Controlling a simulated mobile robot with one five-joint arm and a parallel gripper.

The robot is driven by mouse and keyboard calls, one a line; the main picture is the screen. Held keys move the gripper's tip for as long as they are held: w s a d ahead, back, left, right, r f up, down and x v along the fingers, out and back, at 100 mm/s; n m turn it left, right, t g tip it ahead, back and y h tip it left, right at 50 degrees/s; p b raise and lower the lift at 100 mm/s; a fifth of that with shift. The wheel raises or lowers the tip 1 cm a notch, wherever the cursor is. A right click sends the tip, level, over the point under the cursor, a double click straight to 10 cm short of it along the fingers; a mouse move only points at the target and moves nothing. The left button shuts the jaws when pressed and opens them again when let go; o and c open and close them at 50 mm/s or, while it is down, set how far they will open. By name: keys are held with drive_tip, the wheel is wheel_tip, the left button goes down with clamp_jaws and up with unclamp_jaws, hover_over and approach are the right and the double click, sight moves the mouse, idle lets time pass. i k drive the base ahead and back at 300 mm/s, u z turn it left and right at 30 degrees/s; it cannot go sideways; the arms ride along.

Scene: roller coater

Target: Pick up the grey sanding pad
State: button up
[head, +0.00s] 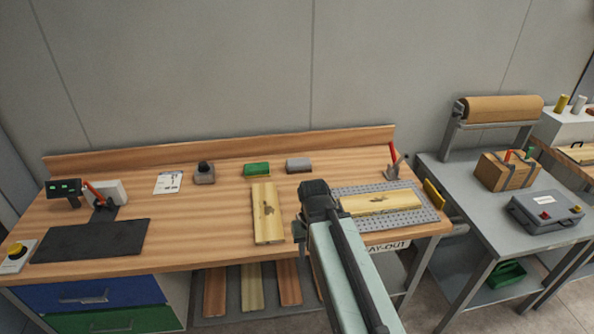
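A grey sanding pad (299,165), a small rectangular block, lies on the wooden workbench (215,222) near its back edge. A green pad (257,169) of similar size lies just left of it. My arm reaches in from the bottom of the head view. My gripper (300,235) hangs at the arm's end, in front of the grey pad and apart from it. The gripper is small and partly hidden by my own arm, so its finger opening is not clear. Nothing shows in it.
A wooden board (267,225) lies left of my gripper. A perforated grey plate (432,212) with another board (380,203) lies to the right. A grey block with a black knob (204,173) stands further left. A red-handled clamp (393,162) stands at the back right.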

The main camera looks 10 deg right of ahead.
sight(298, 165)
drive_tip(key=u, duration=3.25)
drive_tip(key=k, duration=1.15)
drive_tip(key=z, duration=1.65)
drive_tip(key=i, duration=1.75)
drive_tip(key=u, duration=0.05)
